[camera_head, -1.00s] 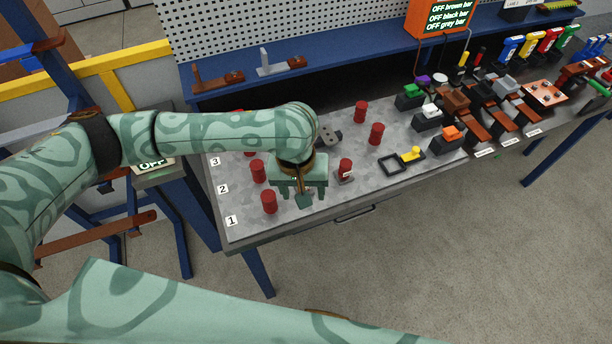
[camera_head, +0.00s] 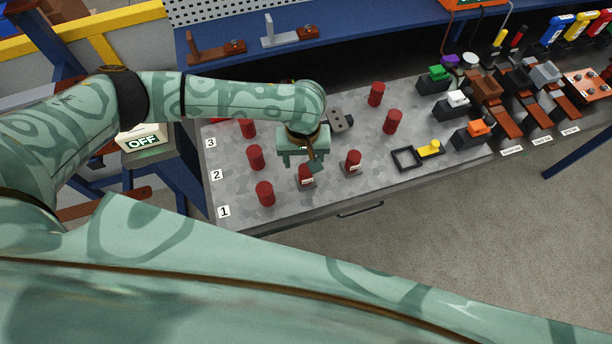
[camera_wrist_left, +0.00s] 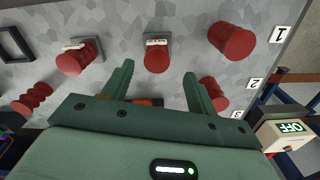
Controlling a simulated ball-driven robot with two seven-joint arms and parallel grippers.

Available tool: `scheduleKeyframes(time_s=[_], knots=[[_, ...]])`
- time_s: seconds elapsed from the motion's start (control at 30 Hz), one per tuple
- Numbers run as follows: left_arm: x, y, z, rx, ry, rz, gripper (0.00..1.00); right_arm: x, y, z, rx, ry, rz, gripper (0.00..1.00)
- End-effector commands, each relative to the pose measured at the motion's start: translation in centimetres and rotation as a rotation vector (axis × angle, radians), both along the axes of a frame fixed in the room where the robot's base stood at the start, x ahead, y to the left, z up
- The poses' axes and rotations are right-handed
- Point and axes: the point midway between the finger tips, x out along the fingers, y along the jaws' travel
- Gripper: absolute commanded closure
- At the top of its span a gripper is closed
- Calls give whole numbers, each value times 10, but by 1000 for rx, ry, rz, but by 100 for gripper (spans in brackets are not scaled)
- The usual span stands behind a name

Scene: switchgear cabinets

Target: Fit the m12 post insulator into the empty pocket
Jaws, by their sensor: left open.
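Several red ribbed post insulators stand on the grey speckled board (camera_head: 330,185). My left gripper (camera_head: 303,164) is open and empty, above and just behind the middle labelled insulator. In the wrist view its spread fingers (camera_wrist_left: 158,72) point toward that insulator. My right gripper is not in view.
Insulators stand by marks 1 (camera_head: 265,194), 2 (camera_head: 255,157) and 3 (camera_head: 248,129). Two more (camera_head: 376,95) (camera_head: 393,122) stand toward the back right.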

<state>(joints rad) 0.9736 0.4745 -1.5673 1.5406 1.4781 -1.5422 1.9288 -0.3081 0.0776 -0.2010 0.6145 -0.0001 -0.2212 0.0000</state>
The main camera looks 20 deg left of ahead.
Motion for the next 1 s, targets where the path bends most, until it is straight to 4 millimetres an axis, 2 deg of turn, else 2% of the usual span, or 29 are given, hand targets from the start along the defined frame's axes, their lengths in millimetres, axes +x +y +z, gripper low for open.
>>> scheduleKeyframes(time_s=[0.17,0.4,0.67,0.7,0.9,1.0], knots=[[0,-2,-16,-1,2,-1,42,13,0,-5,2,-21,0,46],[2,-5,-54,1,1,-1,42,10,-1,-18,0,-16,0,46],[2,-5,-57,-1,0,-3,42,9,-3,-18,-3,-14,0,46],[2,-5,-57,-1,0,-3,45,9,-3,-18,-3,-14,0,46],[2,-5,-57,-1,0,-2,96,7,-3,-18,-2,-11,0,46],[3,-5,-57,-1,-1,-2,96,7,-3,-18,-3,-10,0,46]])
